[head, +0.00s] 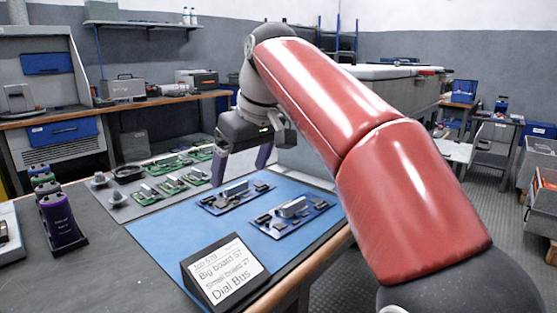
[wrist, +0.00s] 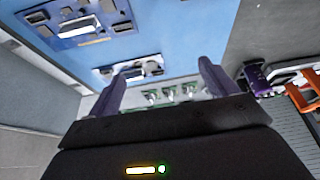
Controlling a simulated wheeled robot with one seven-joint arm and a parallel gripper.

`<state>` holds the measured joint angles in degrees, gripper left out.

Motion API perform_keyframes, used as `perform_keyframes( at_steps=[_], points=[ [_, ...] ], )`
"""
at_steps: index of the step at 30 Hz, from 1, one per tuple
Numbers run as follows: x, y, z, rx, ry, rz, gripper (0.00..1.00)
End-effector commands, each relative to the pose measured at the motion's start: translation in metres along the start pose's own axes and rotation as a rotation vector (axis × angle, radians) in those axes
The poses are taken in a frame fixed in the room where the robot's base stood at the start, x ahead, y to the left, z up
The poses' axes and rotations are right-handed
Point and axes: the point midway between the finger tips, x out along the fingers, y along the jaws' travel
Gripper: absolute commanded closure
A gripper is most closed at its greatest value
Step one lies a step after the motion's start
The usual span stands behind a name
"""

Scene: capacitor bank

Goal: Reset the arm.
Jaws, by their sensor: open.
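My arm reaches over the workbench from the right in the head view. My gripper (head: 243,168) hangs above the bench near the back edge of the blue mat (head: 160,228). Its two purple fingers stand apart with nothing between them. They also show wide apart in the wrist view (wrist: 165,88). Two blue circuit boards lie on the mat, one farther back (head: 222,201) and one nearer (head: 280,224). Both also appear in the wrist view, one upper left (wrist: 72,28) and one partly behind the left finger (wrist: 150,66).
Several green boards (head: 170,185) lie on a grey mat behind the blue one. Purple capacitors (head: 60,222) stand in a dark holder at the left. A sign (head: 222,272) reading "Big board", "Small board" and "Dial Bus" stands at the front edge. Dark bench surface (head: 100,270) is clear at front left.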

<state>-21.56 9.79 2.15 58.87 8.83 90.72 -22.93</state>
Motion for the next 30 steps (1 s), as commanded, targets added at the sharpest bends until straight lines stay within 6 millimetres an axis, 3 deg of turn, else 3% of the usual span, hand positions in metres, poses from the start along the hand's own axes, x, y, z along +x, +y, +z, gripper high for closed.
perform_keyframes(
  at_steps=[8,17,23,30],
  points=[
    [-0.005,0.007,0.02,0.058,0.003,0.026,0.15],
    [-0.011,0.018,0.066,0.178,0.013,0.084,0.15],
    [-0.011,0.024,0.122,0.308,0.025,0.145,0.15],
    [0.014,0.016,0.242,0.547,0.057,0.26,0.15]
  ],
)
